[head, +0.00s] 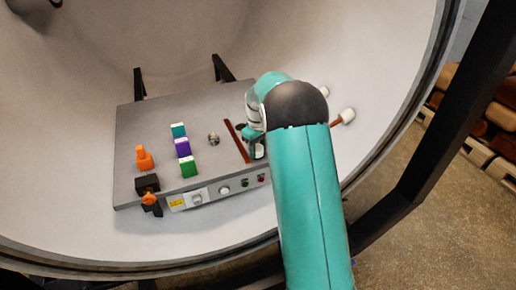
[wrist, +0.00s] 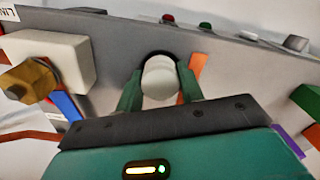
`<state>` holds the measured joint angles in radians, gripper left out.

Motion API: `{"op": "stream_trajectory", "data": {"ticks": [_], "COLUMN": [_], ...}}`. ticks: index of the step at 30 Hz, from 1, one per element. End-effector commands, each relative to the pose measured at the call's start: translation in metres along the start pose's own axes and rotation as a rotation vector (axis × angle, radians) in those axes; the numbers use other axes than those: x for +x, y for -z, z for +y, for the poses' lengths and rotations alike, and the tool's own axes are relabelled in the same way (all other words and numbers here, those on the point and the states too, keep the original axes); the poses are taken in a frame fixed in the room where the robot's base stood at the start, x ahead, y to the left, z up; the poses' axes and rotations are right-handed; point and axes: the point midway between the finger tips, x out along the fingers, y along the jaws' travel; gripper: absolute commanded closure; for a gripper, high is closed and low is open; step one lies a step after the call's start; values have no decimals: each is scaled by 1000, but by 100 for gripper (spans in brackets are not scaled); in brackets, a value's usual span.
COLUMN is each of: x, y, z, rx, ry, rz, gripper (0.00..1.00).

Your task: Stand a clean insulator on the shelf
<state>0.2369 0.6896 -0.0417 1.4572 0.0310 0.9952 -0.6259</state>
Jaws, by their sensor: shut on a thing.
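My gripper (wrist: 160,85) is shut on a white, rounded insulator (wrist: 158,78), with one green finger on each side of it. In the head view my gripper (head: 257,148) is over the right part of the grey shelf (head: 140,120), close to its front edge, partly hidden by my arm. A small white patch of the insulator (head: 259,151) shows between the fingers there. I cannot tell whether its foot touches the shelf. A dark round shape shows behind it in the wrist view.
On the shelf stand an orange piece (head: 144,158), a black clamp (head: 147,184), teal (head: 178,130), purple (head: 183,147) and green (head: 189,167) blocks, and a small metallic piece (head: 213,139). A red-brown strip (head: 237,142) lies left of my gripper. White-ended rods (head: 346,115) stick out at right.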

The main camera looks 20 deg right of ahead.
Motion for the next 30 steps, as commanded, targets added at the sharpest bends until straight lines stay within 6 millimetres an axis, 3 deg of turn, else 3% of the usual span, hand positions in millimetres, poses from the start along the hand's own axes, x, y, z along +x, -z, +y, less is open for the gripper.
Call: {"op": "stream_trajectory", "data": {"ticks": [2,3,6,17,23,30], "x": [2,3,2,-2,-32,-85], "y": [0,0,0,0,0,1], "z": [0,0,0,0,0,0], "rx": [0,0,0,0,0,0], "ry": [1,1,1,-1,-1,-2], "rz": [-1,-1,-1,1,3,3], "gripper": [87,59,41,41,41,41]}}
